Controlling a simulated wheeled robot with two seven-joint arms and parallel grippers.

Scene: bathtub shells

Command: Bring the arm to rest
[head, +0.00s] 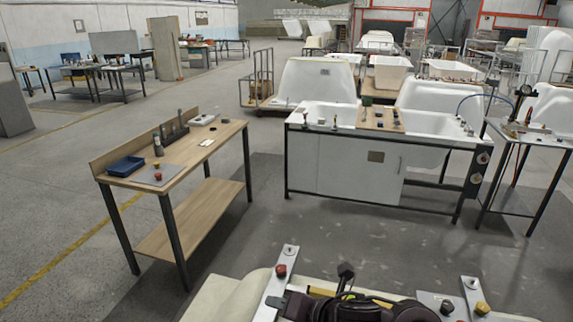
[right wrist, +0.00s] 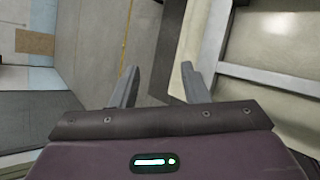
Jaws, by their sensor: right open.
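My right arm shows low in the middle of the head view as dark purple and black parts above a cream bathtub shell (head: 222,300). In the right wrist view my right gripper (right wrist: 159,84) has its two grey fingers spread apart, with nothing between them. Beyond the fingers are grey floor and a pale edge at the right. In the head view my right gripper's fingertips are hard to make out. My left gripper is not seen.
A wooden workbench (head: 190,158) with a blue tray (head: 126,167) stands at the left. A white tub on a black frame (head: 346,180) stands ahead, beside a small metal table (head: 527,136) at the right. Grey floor (head: 330,230) lies clear between.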

